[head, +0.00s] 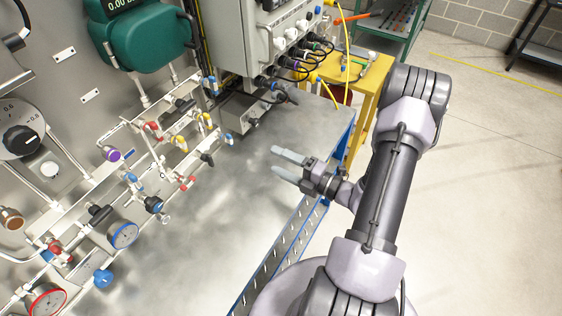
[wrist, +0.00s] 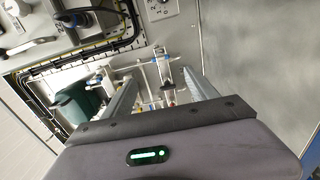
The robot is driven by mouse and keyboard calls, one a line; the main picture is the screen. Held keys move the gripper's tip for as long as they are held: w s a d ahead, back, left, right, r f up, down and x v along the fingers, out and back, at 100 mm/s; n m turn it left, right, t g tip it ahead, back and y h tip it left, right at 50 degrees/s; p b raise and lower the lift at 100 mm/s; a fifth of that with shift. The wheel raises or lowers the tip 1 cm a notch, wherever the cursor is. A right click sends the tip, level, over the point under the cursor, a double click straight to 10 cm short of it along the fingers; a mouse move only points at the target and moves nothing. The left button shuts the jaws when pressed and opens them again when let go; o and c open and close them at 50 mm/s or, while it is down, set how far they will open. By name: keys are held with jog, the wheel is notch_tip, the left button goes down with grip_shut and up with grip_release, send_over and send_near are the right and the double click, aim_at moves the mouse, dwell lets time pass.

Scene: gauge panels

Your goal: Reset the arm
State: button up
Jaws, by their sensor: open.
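My arm reaches up from the bottom of the head view and bends back toward the panel. My gripper (head: 282,164) is open and empty, with its two pale fingers apart. It hangs over the right part of the grey metal bench top (head: 215,215) and points left toward the gauge panel (head: 60,85). In the wrist view the two fingers of my gripper (wrist: 165,92) stand apart, with pipes and valves of the panel seen between and beyond them. Nothing is held.
Valves and gauges, such as the blue-rimmed gauge (head: 123,235), project from the panel on the left. A green transmitter (head: 140,38) and a grey box with cables (head: 265,40) are above. A yellow stand (head: 358,75) is behind my arm. The floor (head: 490,170) at right is clear.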

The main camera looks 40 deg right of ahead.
jog(key=shift+s, duration=0.1)
dwell(0.3)
jog(key=s+a+r+n+g+y+b, duration=0.1)
jog(key=a+r+n+g+y+b, duration=0.15)
jog(key=a+n+g, duration=0.45)
jog(key=s+a+r+n+g+y+b, duration=0.1)
jog(key=a+r+n+g+y+b, duration=0.2)
jog(key=a+n, duration=0.7)
jog(key=s+a+n+h+b, duration=0.2)
jog(key=s+n+h+b, duration=0.3)
jog(key=n, duration=0.9)
jog(key=s+a+n+h+b, duration=0.2)
jog(key=s+n+h+b, duration=0.3)
jog(key=n, duration=0.9)
jog(key=s, duration=0.2)
jog(key=shift+s+a+n+g, duration=0.3)
jog(key=shift+s+a+g, duration=0.1)
